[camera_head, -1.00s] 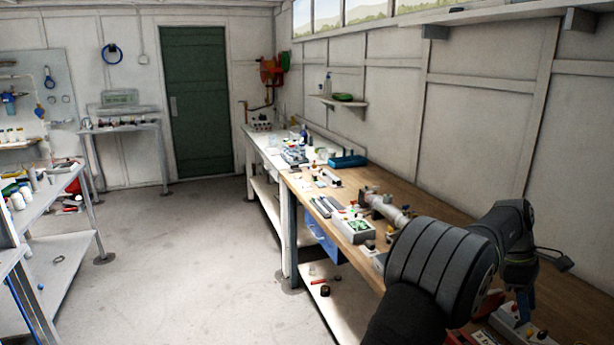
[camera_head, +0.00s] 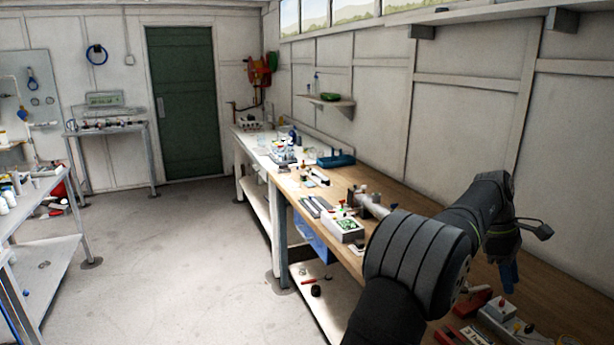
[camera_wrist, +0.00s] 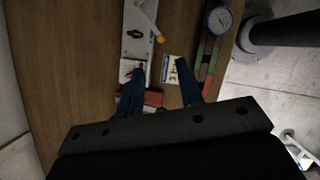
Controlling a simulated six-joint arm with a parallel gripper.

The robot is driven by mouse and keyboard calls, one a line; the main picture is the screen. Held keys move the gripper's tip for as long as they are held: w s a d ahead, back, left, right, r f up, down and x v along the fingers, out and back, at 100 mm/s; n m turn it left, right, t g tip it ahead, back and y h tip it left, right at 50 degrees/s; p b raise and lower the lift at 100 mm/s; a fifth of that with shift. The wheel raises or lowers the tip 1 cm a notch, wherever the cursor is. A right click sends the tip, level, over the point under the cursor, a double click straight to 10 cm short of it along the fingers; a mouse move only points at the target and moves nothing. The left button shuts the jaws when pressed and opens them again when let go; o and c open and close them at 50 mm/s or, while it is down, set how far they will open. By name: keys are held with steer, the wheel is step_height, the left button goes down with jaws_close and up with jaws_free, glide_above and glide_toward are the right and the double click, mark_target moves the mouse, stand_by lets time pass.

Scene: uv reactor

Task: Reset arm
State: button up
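My gripper (camera_wrist: 158,82) shows in the wrist view with its two blue fingers spread apart. It is open, and nothing is between the fingertips. It hangs above the wooden workbench (camera_wrist: 70,75). In the head view my arm reaches over the right part of the workbench (camera_head: 425,218). There a blue finger of the gripper (camera_head: 509,275) points down over the bench; the rest of it is hidden by the wrist.
Below the gripper lie a grey device (camera_wrist: 138,35), a red block (camera_wrist: 150,97) and a round gauge (camera_wrist: 220,20). A white box with green parts (camera_head: 343,228) and a blue tray (camera_head: 336,160) stand farther along. The wall is behind; open floor (camera_head: 170,260) lies left.

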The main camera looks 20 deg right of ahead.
mark_target(518, 325)
steer(key=x, duration=1.1)
steer(key=shift+s, duration=0.25)
steer(key=shift+s+a+n+h, duration=0.3)
steer(key=shift+s+a+n, duration=0.1)
steer(key=shift+n, duration=0.3)
